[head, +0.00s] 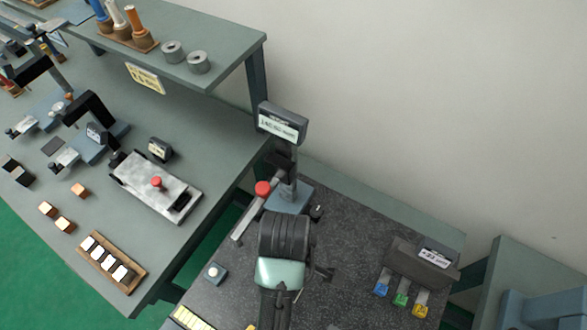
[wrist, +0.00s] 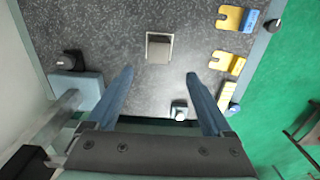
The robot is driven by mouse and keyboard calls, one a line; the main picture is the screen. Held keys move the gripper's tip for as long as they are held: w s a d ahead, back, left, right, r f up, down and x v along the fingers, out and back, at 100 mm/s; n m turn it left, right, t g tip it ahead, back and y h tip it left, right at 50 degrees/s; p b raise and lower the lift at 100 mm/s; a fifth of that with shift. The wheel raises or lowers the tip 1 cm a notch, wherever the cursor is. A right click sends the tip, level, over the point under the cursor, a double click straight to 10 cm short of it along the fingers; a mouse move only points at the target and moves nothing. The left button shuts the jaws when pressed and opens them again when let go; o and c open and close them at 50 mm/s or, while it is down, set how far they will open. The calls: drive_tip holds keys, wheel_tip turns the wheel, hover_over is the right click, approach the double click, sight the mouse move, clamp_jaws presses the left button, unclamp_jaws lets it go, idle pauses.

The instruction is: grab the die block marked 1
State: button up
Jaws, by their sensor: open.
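My gripper (wrist: 160,73) is open and empty, with its two blue-grey fingers spread wide in the wrist view. A plain grey square block (wrist: 159,50) with a pale edge lies on the dark speckled top ahead of and between the fingertips, apart from them. I can make out no number on it. In the head view my arm covers that area and the fingers cannot be made out. A wooden tray (head: 138,284) at the lower left holds several white-topped dark blocks (head: 104,257); their marks are too small to read.
A small white-topped button box (wrist: 180,109) sits near the right finger. Yellow slotted plates (wrist: 228,62) lie along the right. A post with a display (head: 282,123) and a red-knobbed lever (head: 263,188) stands behind my arm. A dark rack (head: 420,262) with coloured tabs stands right.

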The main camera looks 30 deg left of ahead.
wheel_tip(320, 180, down, 6)
drive_tip(key=shift+s+r, duration=0.1)
drive_tip(key=shift+d+f+p, duration=0.2)
drive_tip(key=shift+f+p, duration=0.6)
drive_tip(key=shift+f, duration=2.25)
drive_tip(key=shift+c, duration=0.3)
clamp_jaws()
drive_tip(key=shift+w+r, duration=0.1)
drive_tip(key=shift+w, duration=0.1)
